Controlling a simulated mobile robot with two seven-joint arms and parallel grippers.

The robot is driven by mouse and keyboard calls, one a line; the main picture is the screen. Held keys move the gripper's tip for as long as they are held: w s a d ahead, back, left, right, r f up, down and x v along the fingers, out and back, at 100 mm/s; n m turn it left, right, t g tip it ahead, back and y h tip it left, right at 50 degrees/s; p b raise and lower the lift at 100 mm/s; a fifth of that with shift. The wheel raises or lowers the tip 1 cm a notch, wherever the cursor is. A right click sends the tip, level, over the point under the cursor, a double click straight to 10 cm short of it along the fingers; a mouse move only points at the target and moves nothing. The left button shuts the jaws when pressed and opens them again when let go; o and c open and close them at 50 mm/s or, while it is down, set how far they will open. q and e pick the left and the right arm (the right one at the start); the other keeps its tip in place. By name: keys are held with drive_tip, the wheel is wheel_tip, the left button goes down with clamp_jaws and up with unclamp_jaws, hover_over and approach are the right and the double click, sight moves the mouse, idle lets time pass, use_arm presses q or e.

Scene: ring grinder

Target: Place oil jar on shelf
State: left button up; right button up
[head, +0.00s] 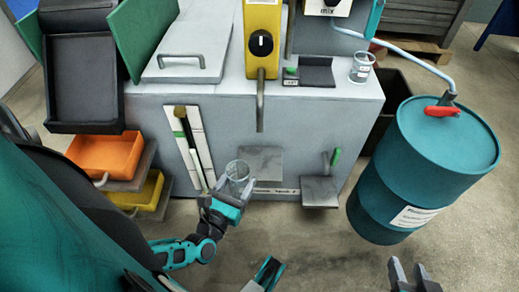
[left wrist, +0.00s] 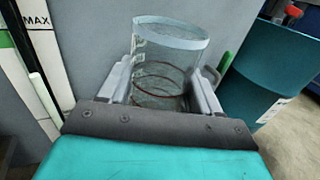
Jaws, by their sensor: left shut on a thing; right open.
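My left gripper (head: 224,197) is shut on a clear glass jar (head: 236,180) and holds it upright in front of the grey machine. In the left wrist view the jar (left wrist: 168,75) stands between the two fingers of the left gripper (left wrist: 165,88); it is see-through, with thin brown rings. A small grey shelf (head: 318,194) juts from the machine's front, to the right of the jar and apart from it, beside a green-handled lever (head: 335,158). My right gripper (head: 411,276) is open and empty at the bottom right of the head view.
The grey machine (head: 300,115) fills the middle. A second glass jar (head: 361,67) stands on its top right. A teal barrel (head: 425,165) with a red tap stands right of the shelf. Orange (head: 105,154) and yellow (head: 140,192) bins are at left. Floor before the shelf is clear.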

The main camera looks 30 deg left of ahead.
use_arm(q)
drive_tip(key=w, duration=0.2)
drive_tip(key=w+a, duration=0.1)
drive_tip(key=w, duration=0.2)
drive_tip(key=w+b, duration=0.1)
drive_tip(key=w, duration=0.2)
drive_tip(key=shift+w+a, duration=0.3)
drive_tip(key=shift+w, duration=0.55)
drive_tip(key=w, duration=0.2)
drive_tip(key=w+b, duration=0.1)
drive_tip(key=w, duration=0.1)
drive_tip(key=shift+a, duration=0.3)
drive_tip(key=shift+s+f+b, duration=0.2)
drive_tip(key=shift+f+b, duration=0.2)
drive_tip(key=shift+f, duration=0.45)
use_arm(e)
drive_tip(key=shift+w+a+f, duration=0.25)
drive_tip(key=shift+a+f, duration=0.2)
drive_tip(key=shift+f, duration=0.2)
